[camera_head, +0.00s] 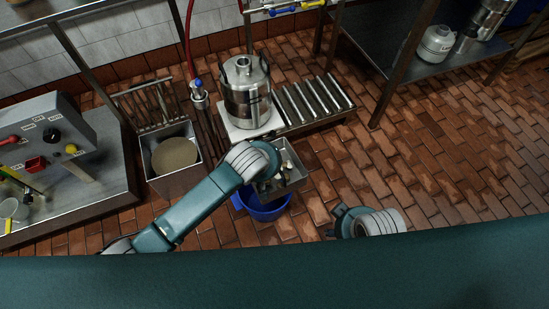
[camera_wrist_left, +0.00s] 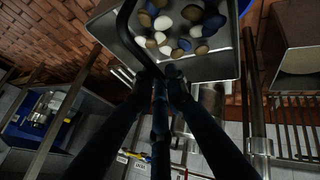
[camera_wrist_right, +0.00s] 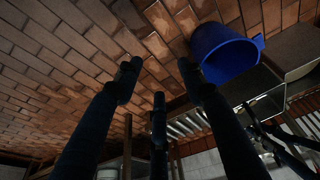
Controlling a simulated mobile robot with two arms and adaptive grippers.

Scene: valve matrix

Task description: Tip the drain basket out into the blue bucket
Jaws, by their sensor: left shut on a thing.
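The drain basket (camera_wrist_left: 110,48) is a grey metal box holding several blue, white and brown rounded pieces (camera_wrist_left: 182,25). My left gripper (camera_wrist_left: 160,82) is shut on its dark curved handle (camera_wrist_left: 124,30). In the head view the basket (camera_head: 293,183) hangs over the blue bucket (camera_head: 262,208), partly hidden by my left arm. The basket looks roughly level, with its pieces inside. The bucket's inside is mostly hidden there. My right gripper (camera_wrist_right: 157,82) is open and empty, with its fingers spread. The blue bucket (camera_wrist_right: 225,52) lies beyond it in the right wrist view.
A steel pot (camera_head: 246,98) stands on a white plate beside a roller conveyor (camera_head: 314,100). A floor basin (camera_head: 185,183) with a round tan disc is left of my left arm. A bench with a control box (camera_head: 45,135) is far left. Brick floor (camera_head: 440,160) is clear on the right.

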